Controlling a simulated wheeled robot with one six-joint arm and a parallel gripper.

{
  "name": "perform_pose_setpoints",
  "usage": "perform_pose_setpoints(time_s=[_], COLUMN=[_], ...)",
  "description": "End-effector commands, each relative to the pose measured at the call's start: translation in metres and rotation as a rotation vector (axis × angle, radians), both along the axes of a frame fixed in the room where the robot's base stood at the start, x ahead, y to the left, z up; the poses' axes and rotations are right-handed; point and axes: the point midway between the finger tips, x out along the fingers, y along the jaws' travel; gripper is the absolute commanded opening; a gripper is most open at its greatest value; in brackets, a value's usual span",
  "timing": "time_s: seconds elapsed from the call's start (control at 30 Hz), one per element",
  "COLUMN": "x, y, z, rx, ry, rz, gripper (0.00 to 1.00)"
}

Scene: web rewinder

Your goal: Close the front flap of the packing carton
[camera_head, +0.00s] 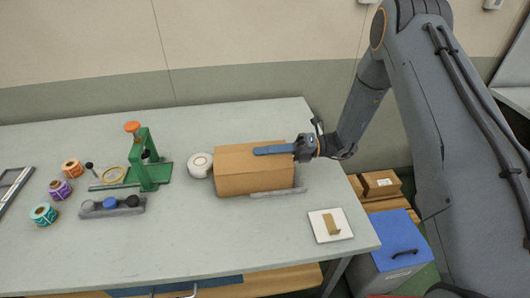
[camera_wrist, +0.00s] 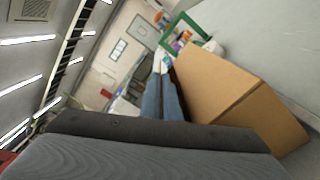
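The packing carton (camera_head: 250,183) is a brown box on the table, right of the table's middle. Its top looks covered, and I cannot make out the front flap as a separate raised panel. The carton also fills the right of the wrist view (camera_wrist: 225,85). My gripper (camera_head: 256,151) reaches in from the right, with its blue fingers lying level at the carton's top. In the wrist view the two blue fingers (camera_wrist: 160,85) lie side by side, shut, with nothing seen between them. I cannot tell whether they touch the cardboard.
A white tape roll (camera_head: 199,164) stands left of the carton. A grey strip (camera_head: 278,193) lies along its front. A green fixture (camera_head: 146,165) and several coloured spools stand further left. A white plate with a small tan block (camera_head: 333,225) is at front right. The front middle is clear.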

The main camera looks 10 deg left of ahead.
Motion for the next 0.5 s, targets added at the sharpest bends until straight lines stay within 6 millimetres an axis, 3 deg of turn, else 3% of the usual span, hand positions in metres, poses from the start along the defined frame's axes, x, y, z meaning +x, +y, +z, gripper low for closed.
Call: perform_pose_setpoints(time_s=[0.13, 0.27, 0.5], x=[0.0002, 0.0001, -0.0001], y=[0.0000, 0.0000, 0.0000], z=[0.0003, 0.0003, 0.0000], rx=[0.000, 0.000, -0.001], ry=[-0.001, -0.001, -0.001], rz=[-0.001, 0.000, 0.000], gripper=[0.00, 0.21, 0.21])
